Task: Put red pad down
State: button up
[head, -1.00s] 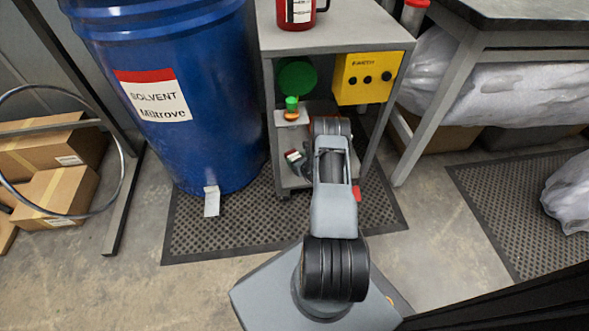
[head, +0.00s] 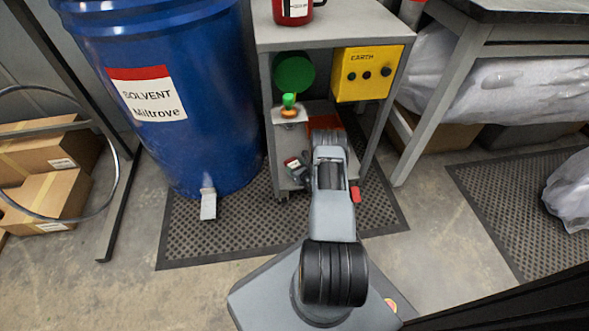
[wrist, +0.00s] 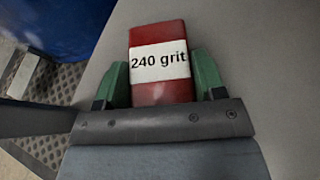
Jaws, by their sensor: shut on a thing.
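The red pad (wrist: 160,92) has a white "240 grit" label and sits between the green fingers of my gripper (wrist: 164,80), which is shut on it. A grey flat surface lies beneath and around it in the wrist view; I cannot tell whether the pad touches it. In the head view, a small red-and-white patch (head: 292,163) that looks like the pad shows at the left of my arm, by the lower shelf of the grey cart (head: 335,36). My arm hides much of that shelf.
A blue solvent drum (head: 190,150) stands left of the cart. A yellow EARTH box (head: 366,73) and a green disc (head: 295,72) are under the cart top. A red mug (head: 292,10) stands on top. An orange-red thing (head: 325,121) shows behind my arm.

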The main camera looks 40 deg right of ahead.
jog(key=o, duration=0.9)
jog(key=shift+r, duration=0.1)
jog(key=shift+s+r+p, duration=0.2)
jog(key=shift+p, duration=0.3)
jog(key=p+v, duration=0.4)
jog(key=v, duration=0.7)
jog(key=shift+s, duration=0.3)
jog(key=shift+s+a+f, duration=0.1)
jog(key=shift+s, duration=0.05)
